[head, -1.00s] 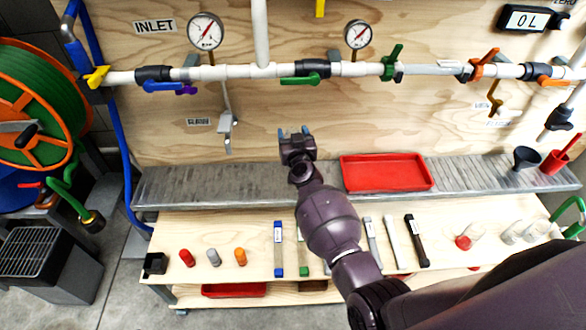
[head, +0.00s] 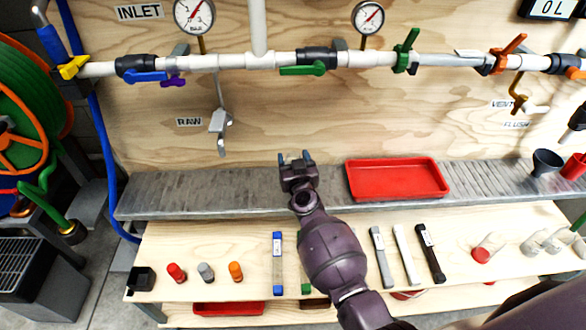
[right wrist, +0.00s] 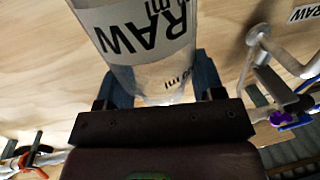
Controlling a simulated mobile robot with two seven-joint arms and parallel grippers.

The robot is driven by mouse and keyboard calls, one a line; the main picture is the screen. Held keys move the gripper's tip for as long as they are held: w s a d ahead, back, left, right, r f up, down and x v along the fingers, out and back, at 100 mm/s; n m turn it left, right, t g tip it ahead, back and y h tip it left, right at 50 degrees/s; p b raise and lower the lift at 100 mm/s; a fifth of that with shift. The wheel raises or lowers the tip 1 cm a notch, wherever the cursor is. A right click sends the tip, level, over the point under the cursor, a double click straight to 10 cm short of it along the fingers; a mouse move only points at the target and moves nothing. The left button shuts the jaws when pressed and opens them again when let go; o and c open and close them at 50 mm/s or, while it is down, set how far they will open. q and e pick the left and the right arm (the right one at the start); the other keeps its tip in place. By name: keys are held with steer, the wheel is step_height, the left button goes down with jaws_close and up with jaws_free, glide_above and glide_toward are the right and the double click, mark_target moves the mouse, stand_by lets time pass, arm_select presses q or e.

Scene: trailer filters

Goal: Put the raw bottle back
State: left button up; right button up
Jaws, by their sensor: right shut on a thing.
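The raw bottle (right wrist: 140,45) is a clear bottle with a white label reading RAW, large in the right wrist view. My right gripper (right wrist: 160,88) is shut on it, with a dark finger on each side. In the head view my right gripper (head: 295,158) is above the grey metal ledge, in front of the plywood panel and left of the red tray. I cannot make out the bottle there. The RAW sign (head: 189,122) and its tap (head: 220,122) are up and left of the gripper. My left gripper is not in view.
The red tray (head: 397,179) sits on the grey ledge (head: 200,188). The lower wooden shelf (head: 200,240) holds small coloured caps (head: 206,271), strip-like items (head: 404,254) and clear containers at right (head: 533,243). Pipes with valves (head: 305,67) cross the panel. A dark cup (head: 547,162) stands right.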

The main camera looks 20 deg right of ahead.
step_height(320, 180, down, 3)
steer(key=shift+f+b, duration=0.2)
steer(key=shift+b, duration=0.65)
steer(key=shift+f, duration=0.25)
steer(key=shift+r, duration=0.35)
steer(key=shift+f, duration=0.15)
steer(key=o, duration=1.4)
steer(key=shift+f, duration=0.1)
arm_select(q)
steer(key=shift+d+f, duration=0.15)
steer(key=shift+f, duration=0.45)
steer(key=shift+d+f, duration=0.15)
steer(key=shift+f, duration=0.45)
arm_select(e)
steer(key=shift+o, duration=0.2)
